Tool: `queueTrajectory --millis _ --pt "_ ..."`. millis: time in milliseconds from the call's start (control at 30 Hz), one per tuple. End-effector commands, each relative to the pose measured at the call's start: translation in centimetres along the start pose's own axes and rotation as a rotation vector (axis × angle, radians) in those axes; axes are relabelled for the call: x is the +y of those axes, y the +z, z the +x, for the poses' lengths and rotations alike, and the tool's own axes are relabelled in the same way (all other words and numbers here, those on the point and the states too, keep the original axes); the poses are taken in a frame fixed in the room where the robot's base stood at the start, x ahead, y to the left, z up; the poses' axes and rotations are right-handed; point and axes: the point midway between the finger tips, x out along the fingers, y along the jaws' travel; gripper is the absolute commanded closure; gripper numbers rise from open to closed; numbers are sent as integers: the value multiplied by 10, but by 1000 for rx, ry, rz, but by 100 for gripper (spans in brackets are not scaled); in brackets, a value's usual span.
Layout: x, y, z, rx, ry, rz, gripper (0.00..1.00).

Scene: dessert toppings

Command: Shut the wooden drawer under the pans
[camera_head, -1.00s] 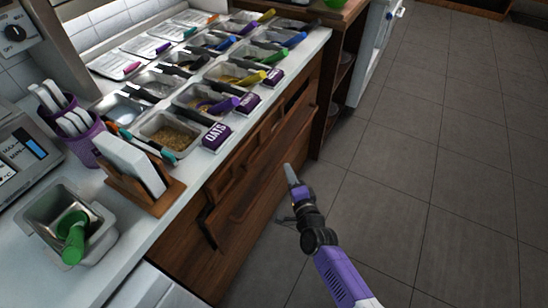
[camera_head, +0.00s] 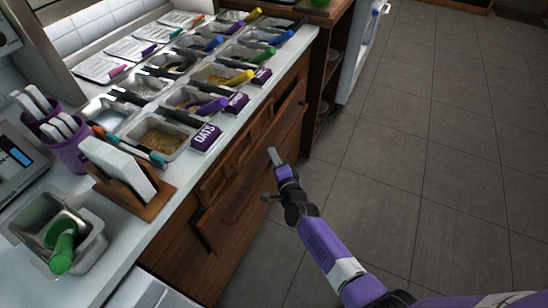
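The wooden drawer (camera_head: 238,203) is in the brown cabinet under the counter that holds the pans. Its long front stands out from the cabinet face, so it looks partly open, and a dark gap shows at its near end. The metal pans (camera_head: 158,138) with toppings sit in rows on the counter above it. My gripper (camera_head: 272,156) is in front of the drawer's middle, its pale tip overlapping the front in the picture. I cannot tell whether it touches the wood. The fingers look like one narrow piece, so their opening is not clear.
The tiled floor (camera_head: 430,170) to the right is clear. An open shelf unit (camera_head: 322,85) stands past the cabinet's far end. A wooden holder (camera_head: 150,208), a purple cup (camera_head: 70,150) and a steel bin with a green scoop (camera_head: 62,252) are on the near counter.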

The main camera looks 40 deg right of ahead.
Motion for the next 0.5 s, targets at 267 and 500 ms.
queueTrajectory --millis 267,500 --pt "0 0 0 0 0 0 100" --pt "0 0 0 0 0 0 100"
